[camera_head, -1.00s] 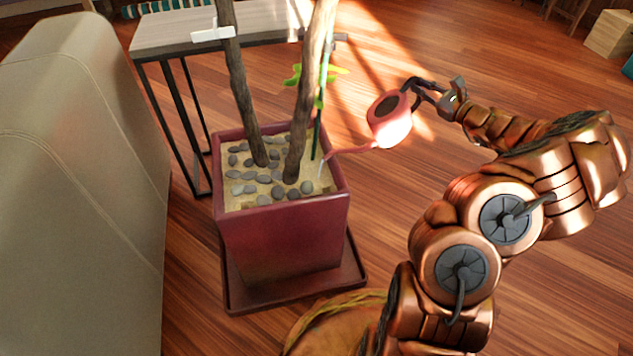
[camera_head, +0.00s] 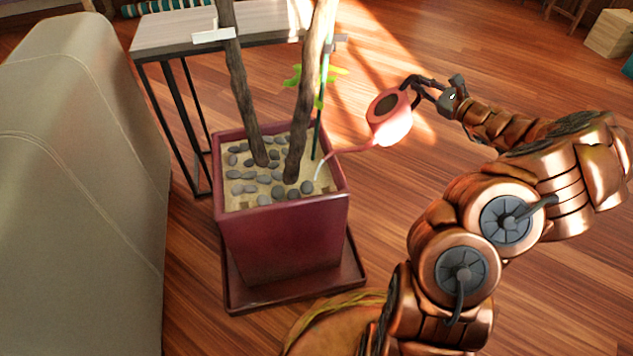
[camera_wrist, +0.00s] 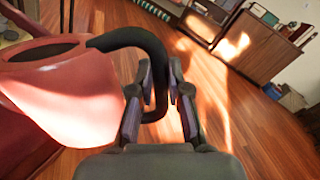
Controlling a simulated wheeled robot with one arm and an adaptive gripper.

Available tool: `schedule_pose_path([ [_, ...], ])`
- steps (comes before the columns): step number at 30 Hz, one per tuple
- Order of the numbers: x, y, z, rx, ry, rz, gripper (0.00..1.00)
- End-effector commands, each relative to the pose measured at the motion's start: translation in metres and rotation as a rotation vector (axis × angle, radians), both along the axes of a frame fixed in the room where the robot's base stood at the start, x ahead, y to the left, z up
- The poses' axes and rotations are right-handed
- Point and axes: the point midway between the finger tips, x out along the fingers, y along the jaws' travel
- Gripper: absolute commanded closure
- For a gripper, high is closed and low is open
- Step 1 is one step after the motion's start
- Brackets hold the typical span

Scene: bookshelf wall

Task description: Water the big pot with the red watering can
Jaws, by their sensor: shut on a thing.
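The red watering can (camera_head: 392,122) is held in the air to the right of the big pot, tilted with its spout toward the pot. Its spout tip is over the pot's right rim, and a thin pale stream falls from it onto the soil and stones. The big pot (camera_head: 285,240) is dark red and square, with two trunks and grey pebbles. My gripper (camera_head: 425,88) is shut on the can's black handle. In the wrist view, the can (camera_wrist: 75,95) fills the left side and the handle passes between my gripper's fingers (camera_wrist: 160,100).
A grey sofa (camera_head: 80,190) stands left of the pot. A side table (camera_head: 165,38) stands behind it. The pot rests on a dark red saucer (camera_head: 295,295). A cabinet (camera_wrist: 260,48) shows in the wrist view.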

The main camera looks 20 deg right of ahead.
Motion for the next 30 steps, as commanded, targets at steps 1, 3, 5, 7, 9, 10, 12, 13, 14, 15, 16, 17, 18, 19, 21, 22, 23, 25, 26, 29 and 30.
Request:
schedule_pose_path([
  [1,0.000,0.000,0.001,0.002,-0.002,0.000,1.00],
  [3,0.000,0.000,0.001,0.001,-0.001,0.000,1.00],
  [5,0.000,0.000,0.001,0.002,-0.002,0.000,1.00],
  [7,0.000,0.000,0.001,0.001,-0.002,0.000,1.00],
  [9,0.000,0.000,0.002,0.000,-0.002,0.000,1.00],
  [10,0.000,0.000,0.002,-0.001,-0.003,0.000,1.00],
  [12,0.000,0.001,0.004,-0.005,-0.004,0.000,1.00],
  [13,0.000,0.001,0.005,-0.008,-0.005,0.000,1.00],
  [14,0.000,0.001,0.006,-0.010,-0.006,0.000,1.00],
  [15,0.000,0.002,0.007,-0.012,-0.007,0.001,1.00],
  [16,0.000,0.002,0.008,-0.015,-0.008,0.001,1.00],
  [17,0.000,0.002,0.009,-0.018,-0.010,0.000,1.00],
  [18,-0.001,0.003,0.010,-0.021,-0.011,0.000,1.00],
  [19,-0.001,0.003,0.011,-0.023,-0.011,0.000,1.00],
  [21,-0.001,0.003,0.011,-0.026,-0.011,-0.001,1.00],
  [22,-0.001,0.003,0.011,-0.027,-0.012,-0.001,1.00],
  [23,-0.001,0.003,0.011,-0.028,-0.012,-0.001,1.00],
  [25,-0.001,0.003,0.011,-0.027,-0.012,-0.001,1.00],
  [26,-0.001,0.003,0.011,-0.027,-0.011,-0.001,1.00],
  [29,-0.001,0.003,0.010,-0.027,-0.011,0.000,1.00],
  [30,-0.001,0.003,0.010,-0.027,-0.011,0.000,1.00],
])
